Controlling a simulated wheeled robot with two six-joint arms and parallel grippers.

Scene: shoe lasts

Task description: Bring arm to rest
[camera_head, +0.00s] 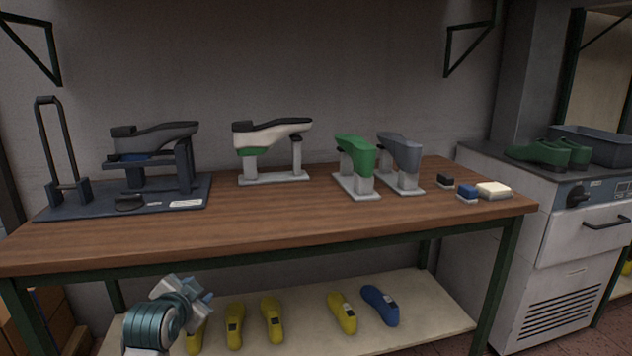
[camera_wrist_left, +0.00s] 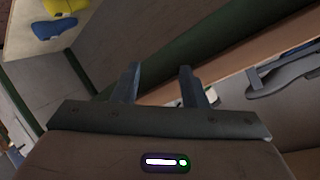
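My left gripper (camera_head: 193,292) is in front of the bench, below the edge of its top, in the head view. In the left wrist view its two fingers (camera_wrist_left: 158,86) stand apart with nothing between them. My right arm and gripper do not show in either view. The wooden workbench (camera_head: 300,222) carries a dark shoe last on a fixture (camera_head: 150,142) at the left. A white and green last (camera_head: 272,140), a green last (camera_head: 356,155) and a grey last (camera_head: 401,152) sit on grey stands.
Yellow lasts (camera_head: 272,320) and a blue last (camera_head: 380,305) lie on the lower shelf (camera_head: 420,325). Small blocks, a blue one (camera_head: 467,192) among them, sit at the bench's right end. A grey cabinet (camera_head: 560,235) stands at the right. The bench's front strip is clear.

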